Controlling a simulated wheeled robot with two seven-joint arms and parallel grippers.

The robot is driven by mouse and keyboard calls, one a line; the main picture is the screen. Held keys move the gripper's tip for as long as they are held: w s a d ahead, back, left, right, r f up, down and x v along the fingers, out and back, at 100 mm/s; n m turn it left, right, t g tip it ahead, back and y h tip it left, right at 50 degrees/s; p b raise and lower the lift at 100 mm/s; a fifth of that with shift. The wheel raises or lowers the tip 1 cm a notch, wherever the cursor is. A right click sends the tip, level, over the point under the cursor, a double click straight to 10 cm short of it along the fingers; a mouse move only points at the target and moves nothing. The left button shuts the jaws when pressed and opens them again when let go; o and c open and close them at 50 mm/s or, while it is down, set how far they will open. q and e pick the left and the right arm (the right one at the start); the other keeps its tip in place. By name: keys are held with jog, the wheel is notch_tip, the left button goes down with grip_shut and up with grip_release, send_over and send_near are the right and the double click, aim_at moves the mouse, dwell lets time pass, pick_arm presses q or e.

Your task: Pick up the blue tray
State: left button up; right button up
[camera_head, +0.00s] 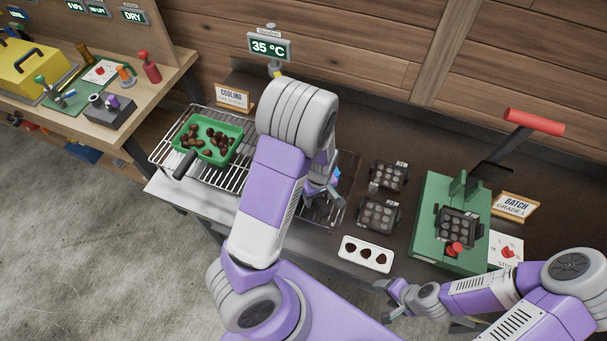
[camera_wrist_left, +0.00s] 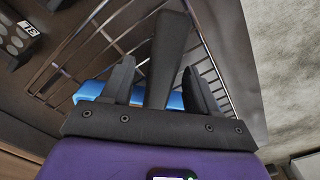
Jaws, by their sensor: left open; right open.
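The blue tray is almost fully hidden behind my left arm in the head view; only a small blue patch (camera_head: 337,173) shows by the gripper. In the left wrist view, blue parts of the tray (camera_wrist_left: 88,92) show behind the fingers, on the wire rack. A dark handle-like bar (camera_wrist_left: 170,55) stands between the two fingers. My left gripper (camera_head: 322,194) is open, with its fingers (camera_wrist_left: 160,80) on either side of that bar; I cannot tell whether they touch it. My right gripper (camera_head: 392,299) is open and empty at the front, below the white mould.
A green tray (camera_head: 235,133) of chestnuts sits on the left of the wire rack (camera_head: 165,150). Dark moulds (camera_head: 378,215), a white mould (camera_head: 366,253) and a green press (camera_head: 428,215) with a red-handled lever stand to the right. A cooling sign (camera_head: 233,96) stands behind the rack.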

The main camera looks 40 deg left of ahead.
pick_arm(q)
jog(key=shift+f, duration=0.8)
jog(key=shift+s+f, duration=0.1)
jog(key=shift+f, duration=0.1)
grip_shut()
